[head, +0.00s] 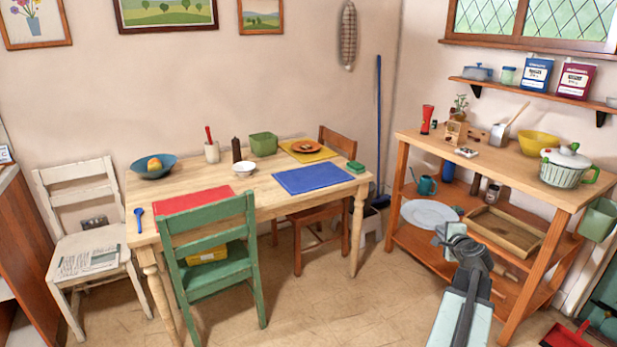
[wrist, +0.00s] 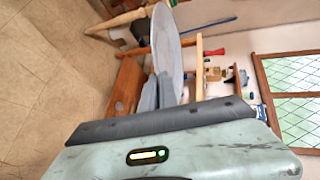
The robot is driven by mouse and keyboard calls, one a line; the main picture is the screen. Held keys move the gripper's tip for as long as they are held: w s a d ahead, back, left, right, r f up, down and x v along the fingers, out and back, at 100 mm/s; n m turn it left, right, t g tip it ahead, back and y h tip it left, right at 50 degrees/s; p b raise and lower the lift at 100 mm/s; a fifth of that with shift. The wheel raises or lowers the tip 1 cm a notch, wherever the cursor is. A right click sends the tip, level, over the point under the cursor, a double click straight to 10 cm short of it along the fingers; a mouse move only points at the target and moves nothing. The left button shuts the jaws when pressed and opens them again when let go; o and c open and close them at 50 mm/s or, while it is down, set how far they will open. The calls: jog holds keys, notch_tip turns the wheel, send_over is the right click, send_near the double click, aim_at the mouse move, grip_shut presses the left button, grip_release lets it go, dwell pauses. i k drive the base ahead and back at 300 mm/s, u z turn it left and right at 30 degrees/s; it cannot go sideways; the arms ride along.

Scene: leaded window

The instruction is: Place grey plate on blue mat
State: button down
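The grey plate (head: 430,214) is a round, pale plate at the left end of the workbench's lower shelf. It looks roughly level; I cannot tell whether it rests on the shelf. In the wrist view the plate (wrist: 167,45) appears as a long, narrow oval, its near end at the grey fingers. My gripper (head: 455,233) is at the plate's right edge, and its fingers (wrist: 158,92) overlap that edge in the wrist view. Whether they are closed on it is unclear. The blue mat (head: 313,178) lies bare on the dining table's right half.
The dining table (head: 215,185) also carries a red mat (head: 193,199), a yellow mat with an orange plate (head: 306,147), and bowls. A green chair (head: 213,262) stands in front. A wooden tray (head: 505,230) lies on the shelf.

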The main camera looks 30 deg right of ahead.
aim_at(312, 176)
jog(key=i, duration=1.35)
jog(key=u, duration=0.55)
